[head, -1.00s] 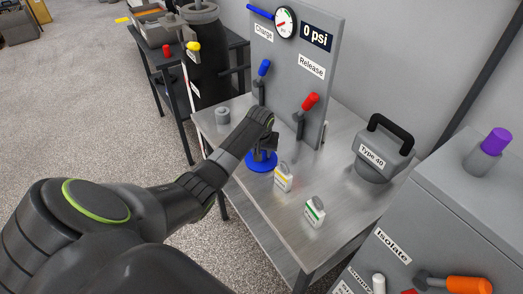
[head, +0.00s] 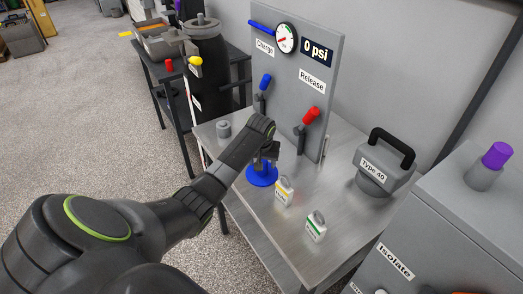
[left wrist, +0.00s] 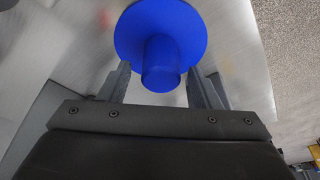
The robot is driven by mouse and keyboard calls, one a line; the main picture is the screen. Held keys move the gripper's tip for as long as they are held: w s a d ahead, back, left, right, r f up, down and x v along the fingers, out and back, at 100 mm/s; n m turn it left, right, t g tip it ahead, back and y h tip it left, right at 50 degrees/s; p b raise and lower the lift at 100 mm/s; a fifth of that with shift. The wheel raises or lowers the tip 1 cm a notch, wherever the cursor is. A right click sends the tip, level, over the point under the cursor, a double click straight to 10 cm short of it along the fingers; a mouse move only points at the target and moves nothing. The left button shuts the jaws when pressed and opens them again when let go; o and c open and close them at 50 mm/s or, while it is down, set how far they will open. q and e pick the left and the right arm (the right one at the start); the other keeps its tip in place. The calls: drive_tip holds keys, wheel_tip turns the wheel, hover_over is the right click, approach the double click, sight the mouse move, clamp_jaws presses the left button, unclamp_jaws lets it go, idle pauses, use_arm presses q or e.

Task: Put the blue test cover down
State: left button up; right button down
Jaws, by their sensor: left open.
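The blue test cover (head: 262,177) rests with its round disc flat on the grey metal table (head: 262,220). In the left wrist view the cover (left wrist: 160,35) shows its wide disc and a short knob. My left gripper (head: 263,160) is directly above the cover. In the left wrist view the left gripper (left wrist: 163,85) has its two fingers apart, one on each side of the knob, with visible gaps. My right gripper is not in view.
The panel (head: 320,50) with blue lever (head: 264,83) and red lever (head: 310,117) rises behind. A "Type 40" block (head: 381,165) stands at right.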

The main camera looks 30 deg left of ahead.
sight(261, 179)
use_arm(q)
drive_tip(key=b+v, duration=0.1)
drive_tip(key=v, duration=0.8)
drive_tip(key=shift+r, duration=0.2)
